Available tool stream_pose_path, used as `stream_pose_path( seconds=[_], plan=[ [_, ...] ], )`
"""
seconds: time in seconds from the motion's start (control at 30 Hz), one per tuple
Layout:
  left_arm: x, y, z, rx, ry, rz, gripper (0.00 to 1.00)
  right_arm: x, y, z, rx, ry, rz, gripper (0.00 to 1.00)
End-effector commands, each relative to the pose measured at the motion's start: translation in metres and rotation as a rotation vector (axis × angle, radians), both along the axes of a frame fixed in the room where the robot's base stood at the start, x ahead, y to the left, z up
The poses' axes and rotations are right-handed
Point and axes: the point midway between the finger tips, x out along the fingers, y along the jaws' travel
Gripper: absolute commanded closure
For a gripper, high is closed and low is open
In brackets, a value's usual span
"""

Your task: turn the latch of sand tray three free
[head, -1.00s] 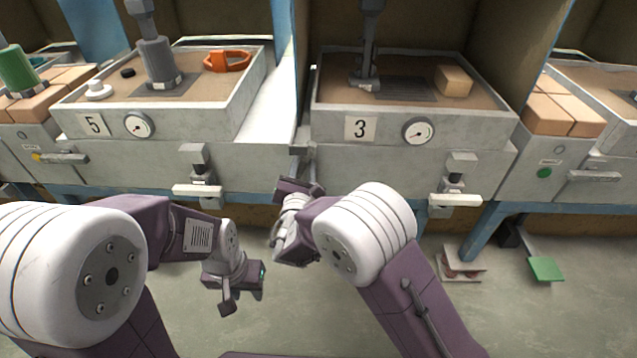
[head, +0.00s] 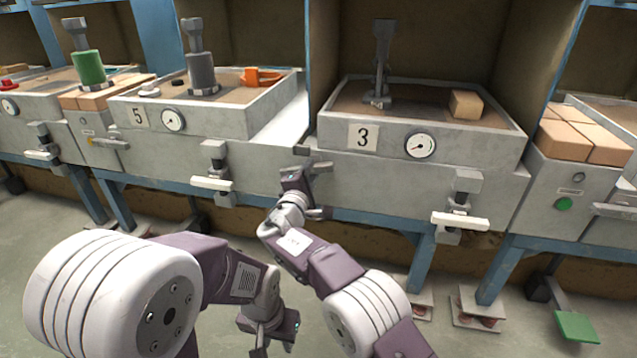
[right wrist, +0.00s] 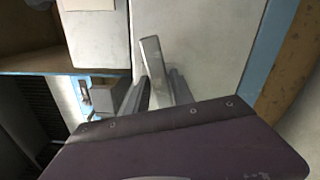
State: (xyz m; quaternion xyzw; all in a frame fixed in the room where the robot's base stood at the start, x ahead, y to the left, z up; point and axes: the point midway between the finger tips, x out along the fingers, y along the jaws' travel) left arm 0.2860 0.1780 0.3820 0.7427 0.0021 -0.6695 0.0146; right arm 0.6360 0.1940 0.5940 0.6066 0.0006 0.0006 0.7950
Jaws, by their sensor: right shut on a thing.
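Sand tray three (head: 470,148) is a grey box with a "3" label, a dial and a tan brick in its sand. Its latch (head: 319,167) is a small grey lever at the tray's front left corner. My right gripper (head: 302,178) is at this latch, and its dark fingers close around the pale grey bar of the latch (right wrist: 152,60) in the right wrist view. The far end of the bar sticks out beyond the fingers. My left gripper (head: 268,338) hangs low, away from the trays; its finger gap is unclear.
Tray five (head: 240,122) stands to the left, holding a grey cylinder and an orange handle. Clamps with pale handles (head: 460,221) jut from the bench front. A green pedal (head: 576,327) is on the floor at right.

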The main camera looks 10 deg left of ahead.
Motion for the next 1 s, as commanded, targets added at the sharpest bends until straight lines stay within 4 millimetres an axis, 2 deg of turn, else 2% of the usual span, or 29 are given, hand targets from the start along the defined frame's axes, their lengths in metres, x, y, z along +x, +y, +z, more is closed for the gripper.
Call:
stream_pose_path(
  seconds=[0.03,0.1,0.4,1.0],
  plan=[
    [0.0,0.0,-0.009,0.0,0.0,0.0,0.64,0.0,0.003,-0.006,0.038,0.0,0.001,1.0],
    [0.0,0.0,-0.016,0.0,0.0,0.0,0.64,0.001,0.006,-0.007,0.085,0.0,0.001,1.0],
    [0.0,0.0,-0.037,0.0,0.0,0.0,0.64,0.001,0.008,-0.007,0.231,0.0,-0.001,1.0],
    [0.0,0.0,-0.042,0.0,0.0,0.0,0.64,0.001,0.008,-0.005,0.286,0.001,0.0,1.0]
  ],
)
